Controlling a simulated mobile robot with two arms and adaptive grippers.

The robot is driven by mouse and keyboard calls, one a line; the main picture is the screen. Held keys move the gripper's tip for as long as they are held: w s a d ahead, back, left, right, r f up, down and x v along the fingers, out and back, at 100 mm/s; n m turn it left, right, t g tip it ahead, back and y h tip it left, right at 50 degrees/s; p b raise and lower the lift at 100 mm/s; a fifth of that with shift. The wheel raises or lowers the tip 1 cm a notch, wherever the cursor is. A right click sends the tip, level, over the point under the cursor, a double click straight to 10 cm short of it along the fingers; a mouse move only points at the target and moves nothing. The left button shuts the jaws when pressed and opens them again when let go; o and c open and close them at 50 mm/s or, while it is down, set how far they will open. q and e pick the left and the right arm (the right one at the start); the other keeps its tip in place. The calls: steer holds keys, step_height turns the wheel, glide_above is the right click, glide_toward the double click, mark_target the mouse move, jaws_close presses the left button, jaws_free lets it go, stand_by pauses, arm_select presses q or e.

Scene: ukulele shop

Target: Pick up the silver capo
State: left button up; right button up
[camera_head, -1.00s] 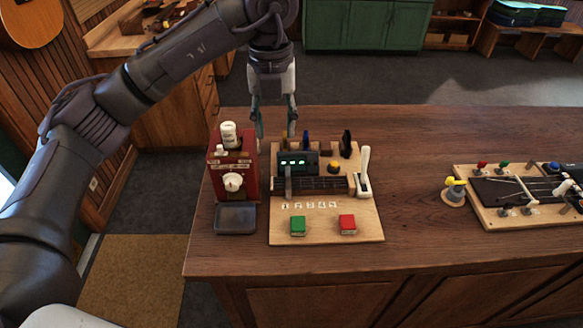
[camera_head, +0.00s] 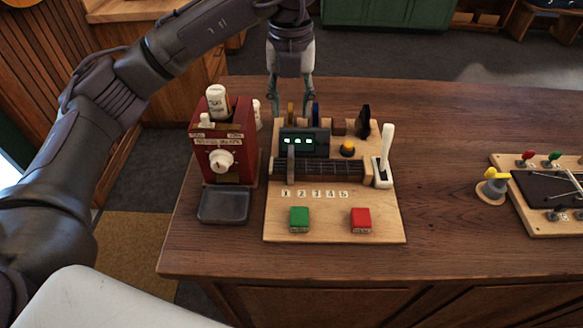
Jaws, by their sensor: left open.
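A grey, silver-looking bar that seems to be the silver capo (camera_head: 291,165) stands across the left end of the short dark fretboard (camera_head: 335,168) on the wooden board (camera_head: 330,228). Gold (camera_head: 291,113), blue (camera_head: 316,113) and black (camera_head: 365,120) pieces stand upright in a rack at the board's back edge. My left gripper (camera_head: 290,106) points down at the back of the board, around the gold and blue pieces in the picture, apart from the silver bar. Its fingers are spread and nothing shows held; the tips are partly hidden. My right gripper is out of view.
A display with green lights (camera_head: 304,142) stands just behind the silver bar. A red machine (camera_head: 224,145) is left of the board, a white lever (camera_head: 385,155) at its right. Green (camera_head: 299,219) and red (camera_head: 361,220) buttons sit in front.

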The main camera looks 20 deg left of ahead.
mark_target(291, 150)
arm_select(q)
step_height(291, 150, down, 8)
steer(key=shift+f+p, duration=0.25)
steer(key=shift+p, duration=0.6)
step_height(291, 150, down, 5)
steer(key=shift+s+r+p, duration=0.1)
steer(key=shift+p, duration=1.1)
steer(key=shift+f, duration=0.3)
jaws_close()
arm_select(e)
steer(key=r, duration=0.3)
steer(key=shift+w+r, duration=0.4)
